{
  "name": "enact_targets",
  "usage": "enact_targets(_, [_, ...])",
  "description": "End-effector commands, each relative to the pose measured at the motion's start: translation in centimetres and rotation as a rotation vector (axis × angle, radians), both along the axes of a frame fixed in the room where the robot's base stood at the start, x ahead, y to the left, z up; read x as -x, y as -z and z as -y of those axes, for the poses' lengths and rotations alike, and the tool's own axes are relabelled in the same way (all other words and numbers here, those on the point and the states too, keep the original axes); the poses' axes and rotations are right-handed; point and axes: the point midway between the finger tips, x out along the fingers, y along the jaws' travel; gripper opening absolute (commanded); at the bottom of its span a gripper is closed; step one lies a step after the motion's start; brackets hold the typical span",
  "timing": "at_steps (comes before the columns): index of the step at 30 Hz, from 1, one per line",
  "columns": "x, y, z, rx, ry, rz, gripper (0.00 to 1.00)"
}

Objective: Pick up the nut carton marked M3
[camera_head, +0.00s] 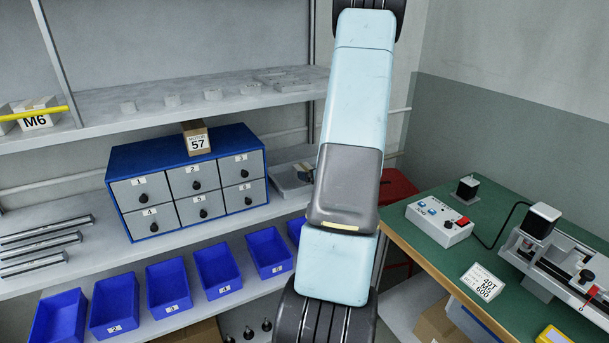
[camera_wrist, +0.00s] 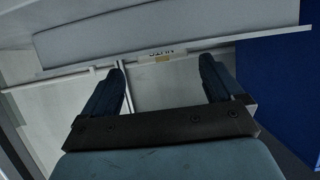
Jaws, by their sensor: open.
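I cannot make out a carton marked M3 in either view. A white carton marked M6 (camera_head: 38,116) stands on the upper shelf at the far left in the head view, with another carton (camera_head: 7,120) partly cut off beside it. My gripper (camera_wrist: 162,76) is open in the wrist view, its two dark fingers apart with nothing between them. Beyond the fingers is a pale shelf edge with a small label (camera_wrist: 161,52) too small to read. In the head view my arm covers the centre and my gripper does not show.
A blue drawer cabinet (camera_head: 255,148) with a carton marked 57 (camera_head: 197,139) on top stands on the middle shelf. Blue bins (camera_head: 168,286) line the shelf below. A green-topped bench (camera_head: 425,272) with devices is at right. A blue surface (camera_wrist: 275,85) is right in the wrist view.

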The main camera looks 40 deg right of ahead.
Motion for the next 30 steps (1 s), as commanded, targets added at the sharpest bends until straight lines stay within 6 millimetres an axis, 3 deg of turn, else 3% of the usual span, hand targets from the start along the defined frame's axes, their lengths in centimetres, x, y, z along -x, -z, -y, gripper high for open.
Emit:
enact_targets(8, [-1.4, 0.6, 0.1, 0.001, -0.003, 0.000, 0.94])
enact_targets(16, [-4.6, 2.1, 0.6, 0.000, -0.001, 0.000, 0.94])
enact_targets(24, [-5.0, 2.2, 0.8, 0.001, 0.000, 0.000, 0.94])
enact_targets(30, [-5.0, 2.2, 0.8, 0.001, 0.000, 0.000, 0.75])
